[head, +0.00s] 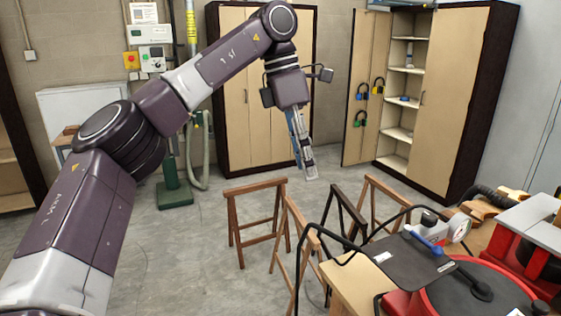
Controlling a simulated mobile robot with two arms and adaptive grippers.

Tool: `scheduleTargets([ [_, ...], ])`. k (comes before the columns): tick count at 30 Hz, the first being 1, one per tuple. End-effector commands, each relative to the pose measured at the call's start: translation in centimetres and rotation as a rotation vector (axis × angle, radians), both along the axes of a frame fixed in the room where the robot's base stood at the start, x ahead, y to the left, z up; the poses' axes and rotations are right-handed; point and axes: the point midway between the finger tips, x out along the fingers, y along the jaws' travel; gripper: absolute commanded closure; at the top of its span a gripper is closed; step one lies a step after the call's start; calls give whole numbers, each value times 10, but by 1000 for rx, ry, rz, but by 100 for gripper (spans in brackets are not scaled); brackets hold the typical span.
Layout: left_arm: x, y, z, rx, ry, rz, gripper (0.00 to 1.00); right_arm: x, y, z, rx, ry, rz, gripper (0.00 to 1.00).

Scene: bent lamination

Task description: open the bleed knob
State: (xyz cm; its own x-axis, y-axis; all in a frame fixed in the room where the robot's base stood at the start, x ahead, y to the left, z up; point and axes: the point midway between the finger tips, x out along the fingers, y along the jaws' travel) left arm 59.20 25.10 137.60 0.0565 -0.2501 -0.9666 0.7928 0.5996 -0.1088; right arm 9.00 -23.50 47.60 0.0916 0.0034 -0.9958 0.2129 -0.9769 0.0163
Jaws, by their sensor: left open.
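At the lower right, a valve assembly with a round dial gauge (458,228) stands by a dark flat sheet (408,256). A blue lever (426,242) and a small dark cap (430,217) show on this assembly. I cannot tell for sure which part is the bleed knob. My left gripper (304,160) hangs from the raised left arm, fingers pointing down. It is open and empty, in free air, up and left of the gauge and well apart from it. My right gripper is not in view.
A bench (349,293) carries red equipment (452,298) and black hoses (345,241). Tall cabinets (445,100) line the back. The grey floor (190,255) at left is clear.

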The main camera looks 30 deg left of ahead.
Motion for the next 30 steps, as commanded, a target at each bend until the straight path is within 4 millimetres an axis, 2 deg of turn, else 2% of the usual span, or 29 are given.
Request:
scheduleTargets([
  [1,0,11,-1,-14,1,23,58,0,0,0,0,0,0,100],
  [6,1,36,-8,-66,4,81,58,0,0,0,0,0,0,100],
  [12,1,51,-12,-97,3,118,58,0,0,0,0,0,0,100],
  [30,1,53,-13,-101,2,122,58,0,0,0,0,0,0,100],
])
